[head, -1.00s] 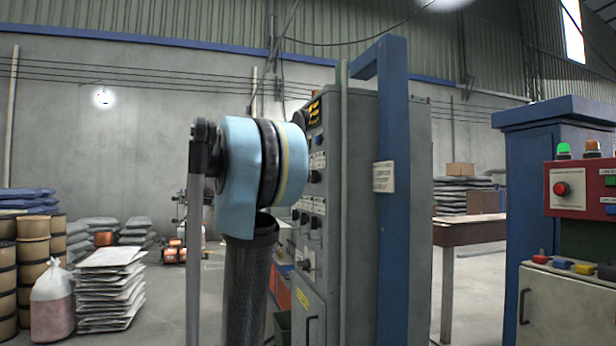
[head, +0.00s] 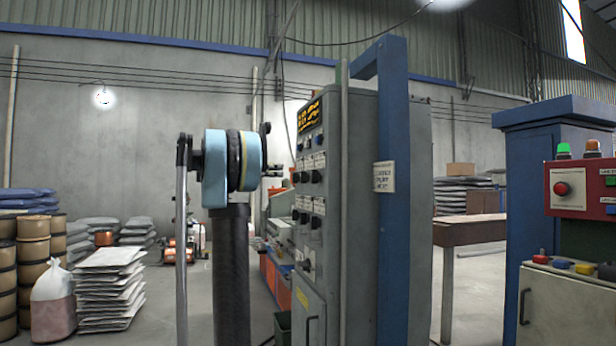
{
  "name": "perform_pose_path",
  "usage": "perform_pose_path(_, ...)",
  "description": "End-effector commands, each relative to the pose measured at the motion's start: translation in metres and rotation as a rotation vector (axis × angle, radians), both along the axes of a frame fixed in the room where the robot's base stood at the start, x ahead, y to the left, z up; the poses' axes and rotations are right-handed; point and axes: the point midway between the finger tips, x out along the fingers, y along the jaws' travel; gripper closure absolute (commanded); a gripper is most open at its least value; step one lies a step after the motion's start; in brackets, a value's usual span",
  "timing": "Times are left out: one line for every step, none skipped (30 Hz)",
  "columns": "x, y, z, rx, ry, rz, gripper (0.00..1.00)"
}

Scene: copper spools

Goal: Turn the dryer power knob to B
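The control panel (head: 308,215) is the narrow grey face of a tall cabinet, seen at a steep angle in the middle of the head view. My arm stands just left of the panel. A small dark part, probably of my gripper (head: 266,142), shows beyond the blue joint, apart from the panel; its fingers cannot be made out.
A blue upright frame (head: 392,200) stands at the cabinet's right side. A table (head: 465,232) is behind it. A red button box (head: 580,190) is at the far right. Stacked sacks (head: 112,290) and spools (head: 33,265) stand at left, with open floor between them and my arm.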

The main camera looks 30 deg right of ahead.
Motion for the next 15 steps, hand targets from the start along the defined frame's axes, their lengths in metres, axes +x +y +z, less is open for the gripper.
perform_pose_path(-0.003, -0.01, 0.0, 0.0, 0.0, -0.003, 0.68)
perform_pose_path(-0.005, -0.015, 0.0, 0.0, 0.0, -0.004, 0.68)
perform_pose_path(-0.006, -0.022, 0.0, 0.001, 0.0, -0.003, 0.68)
perform_pose_path(-0.007, -0.027, 0.0, 0.001, 0.0, -0.003, 0.68)
perform_pose_path(-0.009, -0.033, 0.0, 0.001, -0.001, -0.004, 0.68)
perform_pose_path(-0.01, -0.039, 0.0, 0.001, -0.001, -0.003, 0.68)
perform_pose_path(-0.011, -0.044, 0.0, 0.001, -0.001, -0.002, 0.68)
perform_pose_path(-0.013, -0.05, 0.0, 0.001, -0.001, -0.004, 0.68)
perform_pose_path(-0.014, -0.056, 0.0, 0.001, -0.001, -0.003, 0.68)
perform_pose_path(-0.015, -0.061, 0.0, 0.001, -0.001, -0.002, 0.68)
perform_pose_path(-0.017, -0.067, 0.0, 0.001, -0.001, -0.003, 0.68)
perform_pose_path(-0.018, -0.073, 0.0, 0.001, -0.001, -0.003, 0.68)
perform_pose_path(-0.019, -0.078, 0.0, 0.001, -0.001, -0.002, 0.68)
perform_pose_path(-0.021, -0.084, 0.0, 0.001, -0.001, -0.003, 0.68)
perform_pose_path(-0.023, -0.09, 0.0, 0.001, -0.001, -0.003, 0.68)
